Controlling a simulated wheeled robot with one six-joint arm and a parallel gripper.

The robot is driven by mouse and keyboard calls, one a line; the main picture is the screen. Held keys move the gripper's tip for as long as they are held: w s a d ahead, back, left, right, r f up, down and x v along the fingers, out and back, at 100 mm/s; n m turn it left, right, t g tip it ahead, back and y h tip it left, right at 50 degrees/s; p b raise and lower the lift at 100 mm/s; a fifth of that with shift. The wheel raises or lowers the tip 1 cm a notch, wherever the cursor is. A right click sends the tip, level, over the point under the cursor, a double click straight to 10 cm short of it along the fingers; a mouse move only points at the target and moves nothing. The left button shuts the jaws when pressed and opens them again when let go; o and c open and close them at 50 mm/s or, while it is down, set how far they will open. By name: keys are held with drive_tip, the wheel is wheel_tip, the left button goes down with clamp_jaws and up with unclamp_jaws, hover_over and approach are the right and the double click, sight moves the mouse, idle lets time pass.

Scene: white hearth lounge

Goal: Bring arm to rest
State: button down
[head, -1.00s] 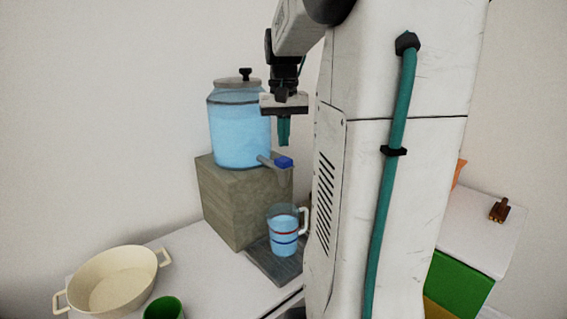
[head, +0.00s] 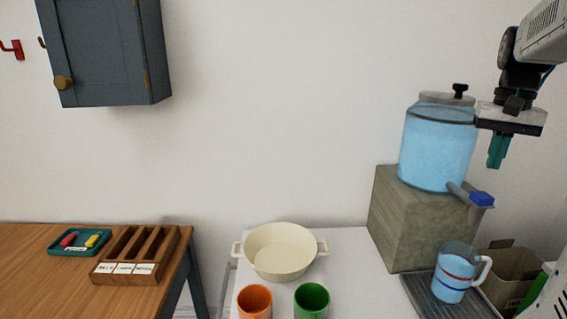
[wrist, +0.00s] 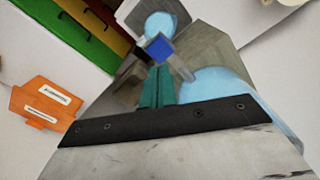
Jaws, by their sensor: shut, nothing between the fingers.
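My gripper (head: 497,152) hangs at the upper right of the head view, fingers pointing down, just right of the water dispenser (head: 437,148). Its teal fingers are together with nothing between them, and they also show in the wrist view (wrist: 157,88). The dispenser stands on a grey-brown block (head: 420,222). Its tap has a blue handle (head: 482,198), which lies below my fingers, apart from them. A clear measuring jug (head: 453,274) with blue water stands on the dark drip tray (head: 420,292) under the tap.
A cream pot (head: 281,252), an orange mug (head: 255,302) and a green mug (head: 312,300) stand on the white counter. A wooden table (head: 50,285) at the left holds a teal tray (head: 62,250) and a slotted wooden box (head: 130,270). A grey-blue cabinet (head: 105,50) hangs above.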

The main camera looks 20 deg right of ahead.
drive_tip(key=shift+s+a+f, duration=0.25)
drive_tip(key=shift+a+f, duration=0.05)
drive_tip(key=shift+f, duration=0.3)
drive_tip(key=shift+s+a+f, duration=0.25)
drive_tip(key=shift+a+f, duration=0.05)
drive_tip(key=shift+f, duration=0.25)
drive_tip(key=s+a+f+n, duration=0.2)
drive_tip(key=s+a+n, duration=0.1)
drive_tip(key=a, duration=0.6)
drive_tip(key=s+a+f+n+t, duration=0.1)
drive_tip(key=s+a+f+n, duration=0.2)
drive_tip(key=a, duration=0.7)
drive_tip(key=s+a+f+n, duration=0.2)
drive_tip(key=s+a, duration=0.3)
drive_tip(key=a, duration=0.5)
drive_tip(key=shift+s+f+n, duration=0.3)
drive_tip(key=shift+f+n, duration=0.05)
drive_tip(key=shift+n, duration=0.05)
